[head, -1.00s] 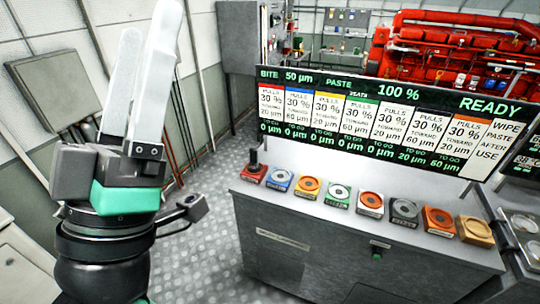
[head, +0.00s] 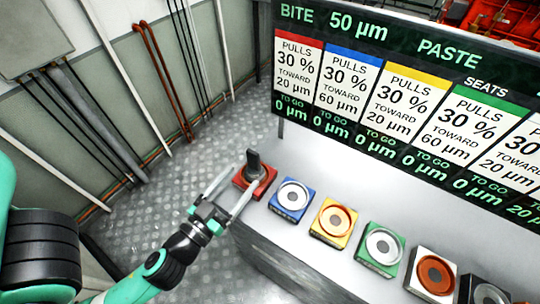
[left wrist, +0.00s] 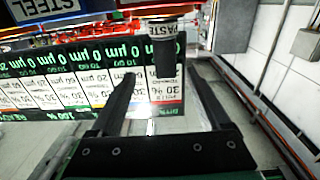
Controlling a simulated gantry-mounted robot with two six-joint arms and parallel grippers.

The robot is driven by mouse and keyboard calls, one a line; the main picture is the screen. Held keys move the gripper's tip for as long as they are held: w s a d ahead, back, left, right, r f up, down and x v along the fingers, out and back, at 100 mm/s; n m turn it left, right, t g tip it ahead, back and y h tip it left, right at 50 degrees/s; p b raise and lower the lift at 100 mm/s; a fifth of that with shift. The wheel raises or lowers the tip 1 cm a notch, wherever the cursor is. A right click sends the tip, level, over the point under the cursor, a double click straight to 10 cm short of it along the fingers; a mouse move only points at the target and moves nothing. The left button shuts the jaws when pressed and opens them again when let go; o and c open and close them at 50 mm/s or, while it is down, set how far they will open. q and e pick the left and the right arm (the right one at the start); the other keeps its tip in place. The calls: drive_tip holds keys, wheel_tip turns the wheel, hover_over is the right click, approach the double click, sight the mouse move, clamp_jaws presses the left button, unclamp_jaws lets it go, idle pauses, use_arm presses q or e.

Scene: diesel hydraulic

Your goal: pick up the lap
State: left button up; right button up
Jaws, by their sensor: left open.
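The lap, with a dark upright handle (head: 254,163), stands on the red block (head: 241,180) at the left end of the bench. My left gripper (head: 242,177) is open, with its two pale fingers pointing at the lap from the near left side. In the left wrist view, which is upside down, the dark handle (left wrist: 164,60) shows between and beyond the two dark fingers (left wrist: 160,82). I cannot tell how much gap is left, and no contact shows. My right gripper is not in view.
Blue (head: 292,198), yellow (head: 334,221) and green (head: 380,249) blocks with round seats stand in a row to the right on the grey bench (head: 290,155). A lettered display board (head: 390,95) rises behind them. Floor to the left is clear.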

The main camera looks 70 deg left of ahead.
sight(253, 164)
use_arm(q)
drive_tip(key=shift+s+d+f, duration=0.2)
drive_tip(key=shift+s+f, duration=0.4)
drive_tip(key=shift+f, duration=0.2)
drive_tip(key=shift+r, duration=0.1)
drive_tip(key=shift+w+a, duration=0.15)
drive_tip(key=b+x, duration=0.3)
drive_tip(key=x, duration=0.3)
drive_tip(key=shift+w+a+r, duration=0.15)
drive_tip(key=shift+w+a, duration=0.1)
drive_tip(key=p+x, duration=0.1)
drive_tip(key=x, duration=0.3)
drive_tip(key=shift+a+r+p, duration=0.1)
drive_tip(key=shift+a+p, duration=0.1)
drive_tip(key=shift+p, duration=0.2)
drive_tip(key=shift+w+a, duration=0.2)
drive_tip(key=shift+w, duration=0.05)
clamp_jaws()
